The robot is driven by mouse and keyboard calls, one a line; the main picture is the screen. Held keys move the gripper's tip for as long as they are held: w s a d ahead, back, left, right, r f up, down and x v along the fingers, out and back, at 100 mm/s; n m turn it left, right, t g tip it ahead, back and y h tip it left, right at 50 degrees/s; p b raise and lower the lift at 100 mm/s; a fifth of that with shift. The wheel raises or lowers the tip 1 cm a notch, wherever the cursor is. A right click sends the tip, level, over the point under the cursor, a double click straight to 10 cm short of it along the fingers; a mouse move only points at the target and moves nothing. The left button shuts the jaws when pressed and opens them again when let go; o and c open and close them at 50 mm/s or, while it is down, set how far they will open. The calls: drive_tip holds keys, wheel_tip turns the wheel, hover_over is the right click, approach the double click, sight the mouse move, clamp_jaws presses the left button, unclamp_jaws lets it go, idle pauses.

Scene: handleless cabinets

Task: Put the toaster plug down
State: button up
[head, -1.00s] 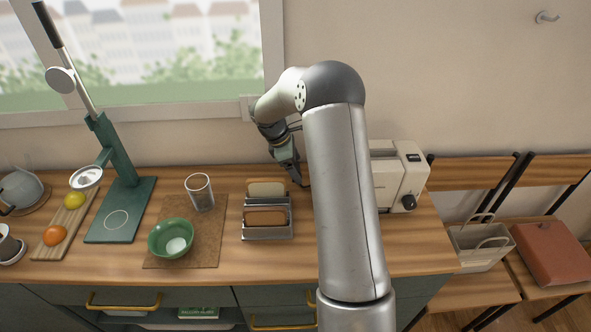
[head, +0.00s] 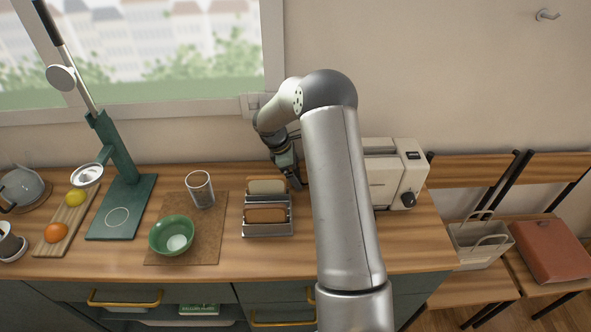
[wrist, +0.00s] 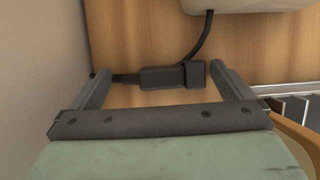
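The black toaster plug (wrist: 172,76) shows in the wrist view, lying on the wooden counter with its dark cord curving up toward the pale toaster. My gripper (wrist: 160,80) is open, with one finger on each side of the plug. A clear gap shows between the left finger and the plug body, and a narrow one on the right. In the head view my gripper (head: 294,182) is low over the counter, between the toast rack and the cream toaster (head: 400,175). The plug cannot be made out in the head view.
A metal rack with bread slices (head: 267,229) stands left of my gripper. A glass (head: 200,188) and a green bowl (head: 171,236) stand on a brown mat further left. The front right counter is clear.

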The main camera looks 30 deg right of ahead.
drive_tip(key=shift+r, duration=0.3)
drive_tip(key=b+v, duration=0.1)
drive_tip(key=v, duration=0.6)
drive_tip(key=shift+r, duration=0.1)
